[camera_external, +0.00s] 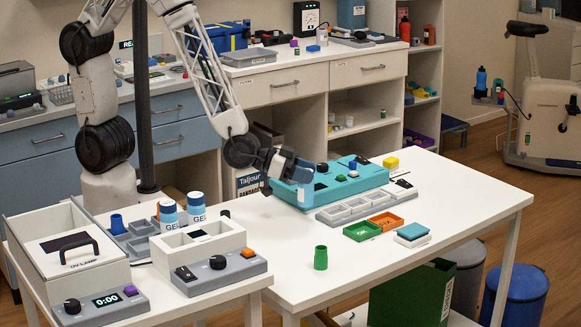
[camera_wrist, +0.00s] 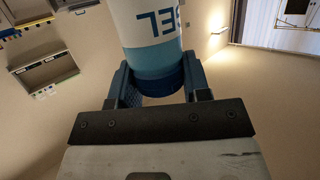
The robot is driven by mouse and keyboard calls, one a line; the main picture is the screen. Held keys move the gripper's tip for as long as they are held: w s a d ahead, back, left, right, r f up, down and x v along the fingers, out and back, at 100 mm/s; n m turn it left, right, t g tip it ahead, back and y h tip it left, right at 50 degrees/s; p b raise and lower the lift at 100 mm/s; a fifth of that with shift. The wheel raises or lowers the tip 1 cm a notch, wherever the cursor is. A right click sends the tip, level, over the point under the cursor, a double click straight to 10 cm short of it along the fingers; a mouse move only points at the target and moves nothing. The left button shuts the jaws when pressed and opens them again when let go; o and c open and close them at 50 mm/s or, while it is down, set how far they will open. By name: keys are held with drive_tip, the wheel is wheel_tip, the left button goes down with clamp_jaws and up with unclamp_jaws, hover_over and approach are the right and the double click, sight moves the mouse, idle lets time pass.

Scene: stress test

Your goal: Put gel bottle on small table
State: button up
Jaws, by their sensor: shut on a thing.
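My gripper (camera_external: 287,166) is over the left end of the teal box on the larger white table. In the wrist view my gripper (camera_wrist: 158,85) is shut on a gel bottle (camera_wrist: 148,35) by its dark blue end, with the white body reaching away and its lettering upside down. The outside view does not show the held bottle clearly. Two other gel bottles, one on the left (camera_external: 168,214) and one on the right (camera_external: 197,206), stand upright on the smaller white table (camera_external: 220,298) at front left.
The teal box (camera_external: 345,183) with knobs, grey trays (camera_external: 350,208), a green cup (camera_external: 320,257) and small coloured trays (camera_external: 386,221) are on the larger table (camera_external: 455,192). A UV lamp box (camera_external: 68,243) and a control box (camera_external: 218,268) crowd the smaller table. The larger table's right end is clear.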

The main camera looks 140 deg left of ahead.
sight(306, 185)
drive_tip(key=shift+f, duration=1.7)
drive_tip(key=shift+f, duration=0.2)
drive_tip(key=o, duration=1.1)
drive_tip(key=shift+c, duration=0.2)
drive_tip(key=shift+r, duration=0.2)
drive_tip(key=v, duration=1.2)
drive_tip(key=shift+d+r, duration=0.1)
